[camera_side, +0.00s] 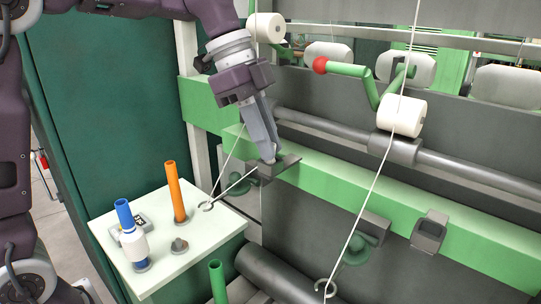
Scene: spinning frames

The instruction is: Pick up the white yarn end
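A thin white yarn (234,184) runs from a small ring guide (207,206) at the white table's edge up to the right, close to my fingertips. Its end is too small to make out there. A second thin strand (226,160) rises from near the same guide and passes behind my gripper. My gripper (268,157) points down, its grey fingers beside a dark grey block (276,168) on the green rail. The fingers look close together, but I cannot tell whether they hold the yarn.
A long white yarn (372,190) crosses the machine on the right. A white bobbin (402,115) sits on the roller; a red-knobbed green lever (345,69) stands behind.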

